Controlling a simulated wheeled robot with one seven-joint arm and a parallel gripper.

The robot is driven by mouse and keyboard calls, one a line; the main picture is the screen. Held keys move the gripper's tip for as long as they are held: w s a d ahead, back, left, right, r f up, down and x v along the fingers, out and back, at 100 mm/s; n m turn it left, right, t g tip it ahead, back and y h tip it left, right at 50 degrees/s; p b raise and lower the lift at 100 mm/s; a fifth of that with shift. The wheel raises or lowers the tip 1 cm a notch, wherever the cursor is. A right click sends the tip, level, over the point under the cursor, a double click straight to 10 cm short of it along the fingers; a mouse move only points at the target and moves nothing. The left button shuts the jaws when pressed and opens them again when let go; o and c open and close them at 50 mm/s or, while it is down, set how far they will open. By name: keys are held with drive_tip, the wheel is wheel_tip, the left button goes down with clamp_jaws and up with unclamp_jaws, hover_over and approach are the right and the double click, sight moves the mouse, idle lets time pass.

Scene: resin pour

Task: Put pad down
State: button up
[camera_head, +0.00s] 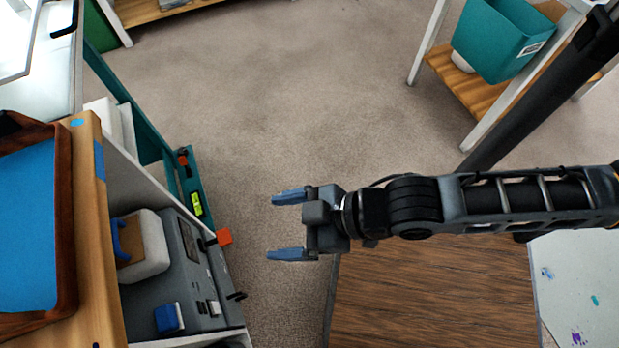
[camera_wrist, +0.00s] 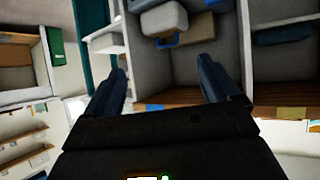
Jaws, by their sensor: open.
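My gripper (camera_head: 272,227) is open and empty, its two blue fingers pointing left over the carpeted floor. In the wrist view my gripper (camera_wrist: 165,78) also shows spread fingers with nothing between them. No thing can be told for certain as the pad. A small blue block (camera_head: 168,318) lies at the lower left on a dark grey surface, apart from my gripper; I cannot tell whether it is the pad.
A wooden tray with a blue bottom (camera_head: 66,230) lies on the wooden counter (camera_head: 88,215) at left. A white container (camera_head: 150,250) with a blue handle sits below it. A teal bin (camera_head: 495,40) stands on a shelf at upper right. Open carpet (camera_head: 290,90) lies between.

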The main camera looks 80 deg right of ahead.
drive_tip(key=s+d+r+m+t+h, duration=0.1)
drive_tip(key=s+d+r+m+t, duration=0.1)
drive_tip(key=s+r, duration=0.5)
wheel_tip(320, 180, up, 6)
drive_tip(key=shift+s+d+f+t+h, duration=0.15)
drive_tip(key=shift+s+t+h, duration=0.15)
drive_tip(key=shift+t, duration=0.4)
